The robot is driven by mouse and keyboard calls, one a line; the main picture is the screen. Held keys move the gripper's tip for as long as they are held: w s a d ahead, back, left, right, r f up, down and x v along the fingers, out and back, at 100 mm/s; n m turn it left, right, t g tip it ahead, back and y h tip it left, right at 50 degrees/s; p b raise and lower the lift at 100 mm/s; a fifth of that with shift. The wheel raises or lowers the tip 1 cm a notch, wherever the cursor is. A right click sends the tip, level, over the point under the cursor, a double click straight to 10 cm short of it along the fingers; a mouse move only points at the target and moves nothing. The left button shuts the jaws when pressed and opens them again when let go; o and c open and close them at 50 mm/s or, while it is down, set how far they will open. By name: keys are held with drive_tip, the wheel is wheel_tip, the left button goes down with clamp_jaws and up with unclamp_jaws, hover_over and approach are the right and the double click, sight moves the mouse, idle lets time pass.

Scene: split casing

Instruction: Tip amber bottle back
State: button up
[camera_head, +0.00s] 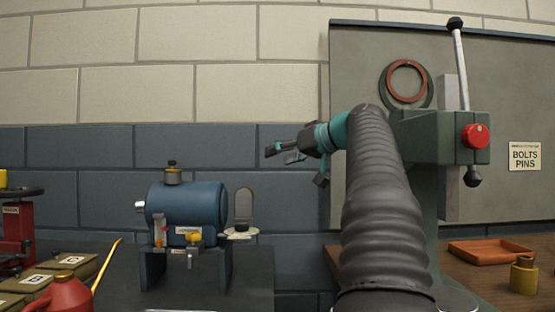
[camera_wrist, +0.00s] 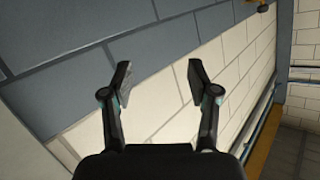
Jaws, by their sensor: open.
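A blue casing (camera_head: 187,207) lies on its dark stand in the head view. Beside its right end stands a small round-topped, grey-brown piece (camera_head: 244,203) on a pale round seat (camera_head: 239,233); it may be the amber bottle, but its colour is dull and I cannot tell for sure. It looks upright. My gripper (camera_head: 281,153) is above and right of it, clear of it, pointing left. In the wrist view my gripper (camera_wrist: 157,80) is open, with nothing between the fingers, only wall behind. No bottle shows in the wrist view.
A red oil can (camera_head: 68,296) with a yellow spout stands at front left, near green boxes (camera_head: 62,264). A green press (camera_head: 432,137) with a lever stands right. An orange tray (camera_head: 490,252) and a brass piece (camera_head: 523,276) lie on the right bench.

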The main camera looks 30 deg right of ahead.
drive_tip(key=shift+v, duration=0.9)
drive_tip(key=shift+d+r, duration=0.15)
drive_tip(key=shift+r, duration=0.05)
drive_tip(key=s+r, duration=0.2)
drive_tip(key=s, duration=0.3)
drive_tip(key=shift+s+d, duration=0.35)
drive_tip(key=shift+d, duration=0.15)
